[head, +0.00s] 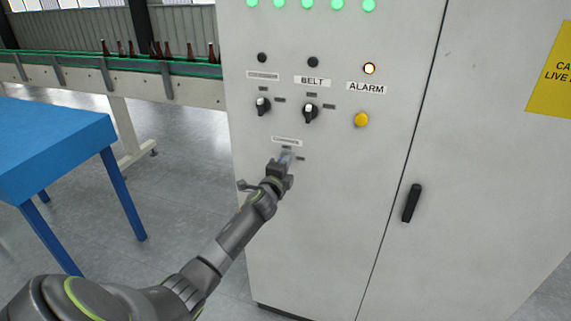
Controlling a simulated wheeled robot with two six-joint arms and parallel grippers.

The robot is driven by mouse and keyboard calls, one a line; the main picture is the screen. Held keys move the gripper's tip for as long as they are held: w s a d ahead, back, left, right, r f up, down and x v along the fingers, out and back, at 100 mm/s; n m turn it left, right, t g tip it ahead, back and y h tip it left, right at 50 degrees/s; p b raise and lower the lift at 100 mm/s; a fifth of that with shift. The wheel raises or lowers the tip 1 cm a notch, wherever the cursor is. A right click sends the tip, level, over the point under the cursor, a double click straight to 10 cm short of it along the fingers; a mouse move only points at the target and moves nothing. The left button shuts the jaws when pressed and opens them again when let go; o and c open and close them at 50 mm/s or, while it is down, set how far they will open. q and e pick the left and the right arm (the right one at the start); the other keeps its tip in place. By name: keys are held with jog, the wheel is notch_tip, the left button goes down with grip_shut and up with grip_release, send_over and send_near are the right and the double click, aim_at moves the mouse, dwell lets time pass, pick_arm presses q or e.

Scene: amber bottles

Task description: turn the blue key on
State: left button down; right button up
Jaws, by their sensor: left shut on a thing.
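My left gripper (286,158) is at the grey cabinet front, at the switch position below the label plate (286,141). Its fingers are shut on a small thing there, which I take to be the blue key. The fingers hide the key almost wholly, so its blue colour and the angle it is turned to cannot be made out. Small dark marker plates (301,158) show beside and above the fingers. My right gripper is not in view.
The cabinet (330,220) also bears two black selector knobs, one under BELT (310,111) and one further left (263,105), a yellow button (361,120), a lit ALARM lamp (369,68) and a black door handle (411,203). A blue table (50,140) stands left. Bottles ride a conveyor behind.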

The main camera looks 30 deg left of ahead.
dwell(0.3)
pick_arm(q)
jog(key=c, duration=1.6)
grip_release()
jog(key=b+v, duration=0.2)
jog(key=v, duration=1.5)
jog(key=shift+s, duration=0.25)
jog(key=shift+f, duration=0.15)
